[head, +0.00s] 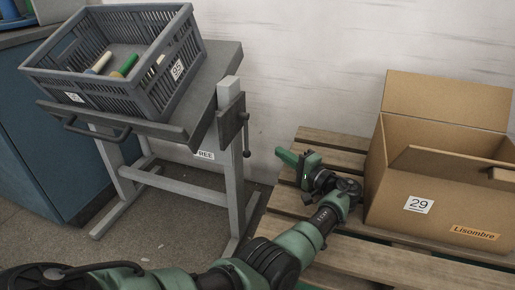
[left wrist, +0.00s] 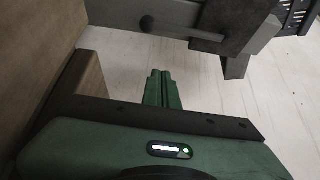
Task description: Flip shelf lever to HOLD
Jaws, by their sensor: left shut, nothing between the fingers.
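The shelf lever (head: 247,135) is a dark rod on a dark bracket at the right side of the grey shelf stand. It hangs down, its ball knob at the lower end, near a label reading FREE (head: 205,155). My right gripper is not in view.
A grey crate (head: 115,100) with several bobbins sits on the tilted shelf (head: 226,62). A cardboard box (head: 385,195), marked 29, stands on the wooden pallet (head: 320,143) right of my left gripper. A blue cabinet (head: 40,130) is at the left.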

